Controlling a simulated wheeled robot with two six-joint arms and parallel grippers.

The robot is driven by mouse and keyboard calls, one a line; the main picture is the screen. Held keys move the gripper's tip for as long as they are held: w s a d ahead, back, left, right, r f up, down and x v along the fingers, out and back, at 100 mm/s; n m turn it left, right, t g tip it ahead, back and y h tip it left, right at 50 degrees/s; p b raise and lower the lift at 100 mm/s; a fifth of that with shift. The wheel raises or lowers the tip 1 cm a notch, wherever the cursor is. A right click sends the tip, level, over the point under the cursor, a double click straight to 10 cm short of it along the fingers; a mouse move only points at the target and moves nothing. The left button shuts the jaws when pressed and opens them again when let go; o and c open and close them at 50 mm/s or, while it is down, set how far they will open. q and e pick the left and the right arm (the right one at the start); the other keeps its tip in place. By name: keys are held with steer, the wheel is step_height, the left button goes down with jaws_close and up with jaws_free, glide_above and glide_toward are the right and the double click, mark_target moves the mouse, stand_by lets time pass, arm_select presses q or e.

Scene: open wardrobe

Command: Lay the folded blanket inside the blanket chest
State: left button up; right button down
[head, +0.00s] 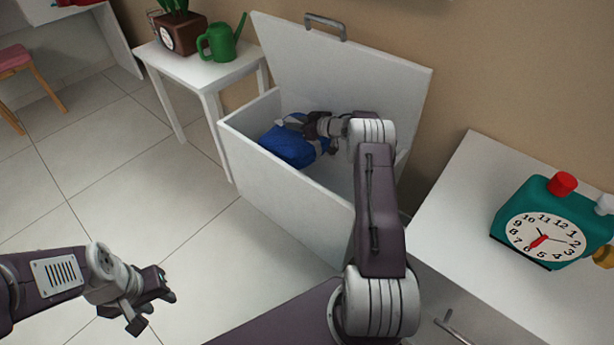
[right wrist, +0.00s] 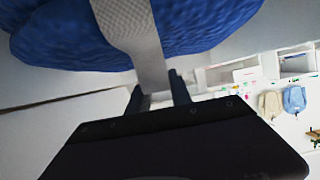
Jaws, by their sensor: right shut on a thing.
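The folded blanket (head: 288,147) is blue with a light grey strap. It is inside the open white blanket chest (head: 285,195), towards its left end; I cannot tell whether it rests on the floor of the chest. My right gripper (head: 325,140) reaches down into the chest and is shut on the blanket's strap. In the right wrist view the fingers (right wrist: 160,95) close on the grey strap (right wrist: 130,30), with the blue blanket (right wrist: 200,25) right beyond. The chest lid (head: 340,70) stands raised. My left gripper (head: 152,308) is open and empty above the floor at lower left.
A white side table (head: 205,75) with a green watering can (head: 222,40) and a brown planter (head: 180,35) stands left of the chest. A white cabinet (head: 450,215) with a teal clock (head: 550,225) stands at right.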

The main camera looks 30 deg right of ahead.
step_height(320, 180, down, 10)
steer(key=b, duration=0.7)
steer(key=shift+f, duration=0.1)
steer(key=shift+r, duration=0.25)
steer(key=shift+f, duration=0.65)
steer(key=c, duration=1.2)
jaws_free()
steer(key=shift+o, duration=0.2)
